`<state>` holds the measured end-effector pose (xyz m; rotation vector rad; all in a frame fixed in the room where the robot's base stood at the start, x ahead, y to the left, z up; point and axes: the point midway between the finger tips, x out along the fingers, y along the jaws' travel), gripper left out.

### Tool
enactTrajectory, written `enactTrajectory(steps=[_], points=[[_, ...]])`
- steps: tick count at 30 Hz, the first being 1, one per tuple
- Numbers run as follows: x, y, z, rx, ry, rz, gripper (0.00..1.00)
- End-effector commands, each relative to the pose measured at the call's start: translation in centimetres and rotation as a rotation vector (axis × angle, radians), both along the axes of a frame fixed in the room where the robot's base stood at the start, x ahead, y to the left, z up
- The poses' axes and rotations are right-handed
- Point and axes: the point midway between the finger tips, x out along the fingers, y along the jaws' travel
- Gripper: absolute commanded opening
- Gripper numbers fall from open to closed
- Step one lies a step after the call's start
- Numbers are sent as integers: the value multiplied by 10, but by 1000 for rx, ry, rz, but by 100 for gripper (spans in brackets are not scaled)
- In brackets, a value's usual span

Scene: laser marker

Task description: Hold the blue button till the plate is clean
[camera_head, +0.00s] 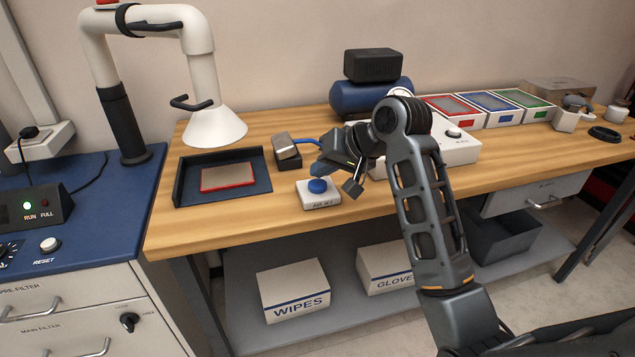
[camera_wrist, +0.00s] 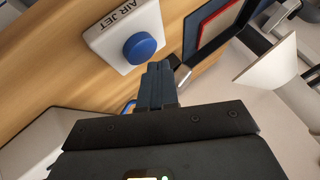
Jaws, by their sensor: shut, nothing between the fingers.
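The blue button (camera_head: 317,186) sits on a white box (camera_head: 320,201) near the table's front edge. It also shows in the wrist view (camera_wrist: 139,48), where the box is lettered AIR JET. My gripper (camera_head: 319,168) is shut and empty, its fingertips just above the button in the head view. In the wrist view the closed fingertips (camera_wrist: 158,68) appear beside the button's edge; I cannot tell whether they touch it. The plate (camera_head: 228,176), brownish grey with a red border, lies in a dark tray (camera_head: 180,182) to the left. Part of the tray shows in the wrist view.
A metal nozzle (camera_head: 284,146) with a blue hose stands between the tray and my gripper. A white extraction hood (camera_head: 215,128) hangs behind the tray. A white device (camera_head: 455,150) stands right of my wrist, with red, blue and green framed trays (camera_head: 488,108) behind it.

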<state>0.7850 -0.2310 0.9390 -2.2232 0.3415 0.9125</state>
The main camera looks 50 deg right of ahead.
Motion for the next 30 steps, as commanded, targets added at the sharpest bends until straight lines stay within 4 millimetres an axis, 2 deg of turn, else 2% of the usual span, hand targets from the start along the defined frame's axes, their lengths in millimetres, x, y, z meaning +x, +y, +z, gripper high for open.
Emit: enactTrajectory(steps=[30], points=[[0,0,-11,1,1,1,0]])
